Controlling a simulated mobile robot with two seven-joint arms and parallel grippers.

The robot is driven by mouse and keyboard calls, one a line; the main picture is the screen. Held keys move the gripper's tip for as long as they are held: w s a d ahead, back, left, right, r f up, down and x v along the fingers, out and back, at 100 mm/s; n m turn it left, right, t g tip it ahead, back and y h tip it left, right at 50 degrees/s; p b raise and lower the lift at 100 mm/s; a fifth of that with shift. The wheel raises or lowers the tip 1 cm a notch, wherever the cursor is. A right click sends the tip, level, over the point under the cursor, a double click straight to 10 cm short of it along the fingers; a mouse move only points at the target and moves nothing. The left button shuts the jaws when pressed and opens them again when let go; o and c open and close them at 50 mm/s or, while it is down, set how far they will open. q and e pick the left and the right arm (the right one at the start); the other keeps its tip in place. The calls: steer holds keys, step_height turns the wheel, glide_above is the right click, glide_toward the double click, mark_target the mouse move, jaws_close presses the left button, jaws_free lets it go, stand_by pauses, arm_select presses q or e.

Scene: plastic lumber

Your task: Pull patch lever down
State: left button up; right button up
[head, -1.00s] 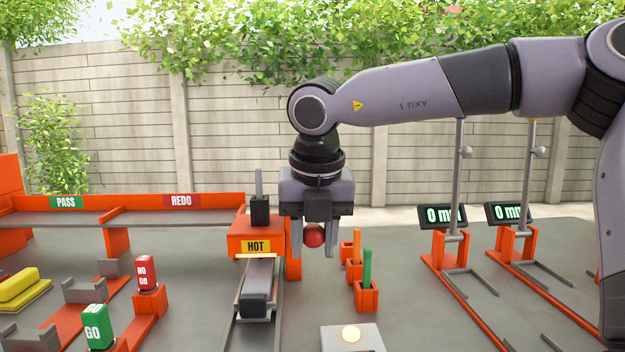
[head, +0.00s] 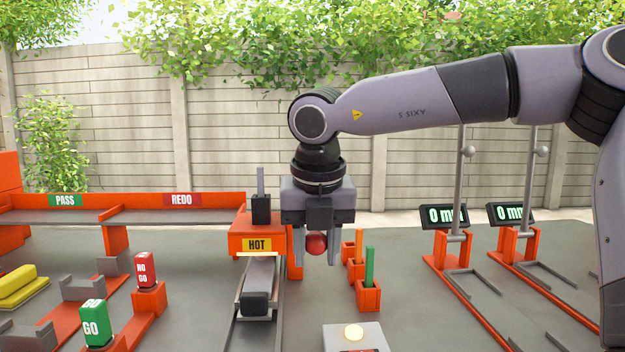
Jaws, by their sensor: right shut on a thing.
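The patch lever's red ball knob (head: 317,244) shows between the fingers of my right gripper (head: 318,250), just right of the orange HOT station (head: 256,240). My right gripper points straight down and is shut on the red knob. The lever's rod is hidden behind the gripper. A dark block (head: 255,303) sits on the grey track in front of the HOT station. My left gripper is not in the head view.
Orange holders with green and orange sticks (head: 369,268) stand close to the right of the gripper. A box with a lit button (head: 354,334) is in front. Orange gauges reading 0 mm (head: 444,216) stand at right. GO (head: 95,323) and NO GO (head: 146,270) blocks are at left.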

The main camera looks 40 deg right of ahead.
steer(key=shift+d+f, duration=0.2)
steer(key=shift+f, duration=0.05)
steer(key=r+p, duration=0.1)
steer(key=r, duration=0.1)
steer(key=r+p, duration=0.4)
steer(key=shift+w+d+r, duration=0.1)
steer(key=shift+w+d, duration=0.1)
steer(key=shift+w, duration=0.1)
steer(key=shift+w+d+r+p, duration=0.1)
steer(key=shift+w+r+p, duration=0.05)
steer(key=shift+r+p, duration=0.65)
steer(key=r+p, duration=0.2)
steer(key=r, duration=0.1)
steer(key=shift+w+d+r+p, duration=0.1)
steer(key=shift+w+d+p, duration=0.1)
steer(key=shift+w+p, duration=0.15)
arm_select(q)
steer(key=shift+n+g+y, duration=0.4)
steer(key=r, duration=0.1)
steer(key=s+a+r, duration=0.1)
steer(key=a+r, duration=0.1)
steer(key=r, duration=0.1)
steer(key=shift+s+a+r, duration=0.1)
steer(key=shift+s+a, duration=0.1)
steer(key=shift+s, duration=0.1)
arm_select(e)
steer(key=o, duration=1)
steer(key=shift+s, duration=0.1)
steer(key=shift+o, duration=0.2)
steer(key=shift+a, duration=0.1)
